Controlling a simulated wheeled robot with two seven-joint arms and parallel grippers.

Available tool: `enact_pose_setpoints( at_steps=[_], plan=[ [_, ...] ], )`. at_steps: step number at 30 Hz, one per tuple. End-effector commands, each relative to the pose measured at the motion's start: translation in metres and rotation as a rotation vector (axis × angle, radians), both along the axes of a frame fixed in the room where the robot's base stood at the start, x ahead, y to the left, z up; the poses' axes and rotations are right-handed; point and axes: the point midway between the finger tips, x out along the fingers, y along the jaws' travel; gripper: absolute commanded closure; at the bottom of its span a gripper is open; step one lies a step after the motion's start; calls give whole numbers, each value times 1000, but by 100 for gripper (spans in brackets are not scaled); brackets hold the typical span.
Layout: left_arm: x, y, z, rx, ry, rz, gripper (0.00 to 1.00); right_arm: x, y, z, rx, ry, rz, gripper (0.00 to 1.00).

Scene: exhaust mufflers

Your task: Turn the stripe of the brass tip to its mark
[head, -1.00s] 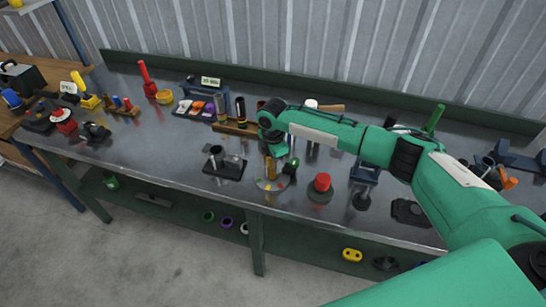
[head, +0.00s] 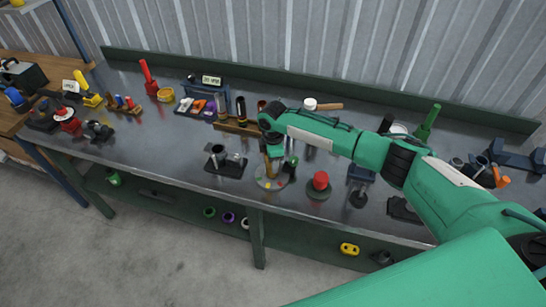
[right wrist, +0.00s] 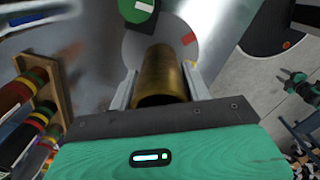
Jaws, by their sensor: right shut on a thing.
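The brass tip (right wrist: 163,75) is an upright brass cylinder standing over a pale round plate (right wrist: 205,22) with a red mark (right wrist: 188,38) near its edge. In the head view the tip (head: 268,171) stands on the plate (head: 262,184) near the bench's front edge. My right gripper (head: 271,155) is above it, shut on the tip, with one finger on each side in the right wrist view (right wrist: 165,92). I cannot make out the tip's stripe. A small green gripper, apparently my left (right wrist: 294,83), shows at the right of that view with its fingers apart.
A green knob with a white stripe (right wrist: 138,8) stands close beyond the tip. A red-topped knob (head: 320,181) stands to the right on the bench. A black fixture (head: 225,164) is to the left. A wooden rack (head: 238,126) lies behind.

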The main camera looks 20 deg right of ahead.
Motion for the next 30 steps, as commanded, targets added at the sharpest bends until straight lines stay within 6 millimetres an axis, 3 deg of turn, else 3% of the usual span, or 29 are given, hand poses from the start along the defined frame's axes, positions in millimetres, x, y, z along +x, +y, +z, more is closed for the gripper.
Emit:
enact_pose_setpoints(
  at_steps=[13,14,17,26,30],
  plan=[
    [0,0,0,0,0,0,64,1,0,1,0,-2,-4,78],
    [0,0,0,0,0,0,64,1,0,1,0,-2,-4,48],
    [0,0,0,0,0,0,64,1,0,1,0,-2,-3,28],
    [0,0,0,0,0,0,64,0,0,1,0,-1,-3,26],
    [0,0,-5,0,0,0,64,1,0,10,2,-3,-2,26]
  ],
)
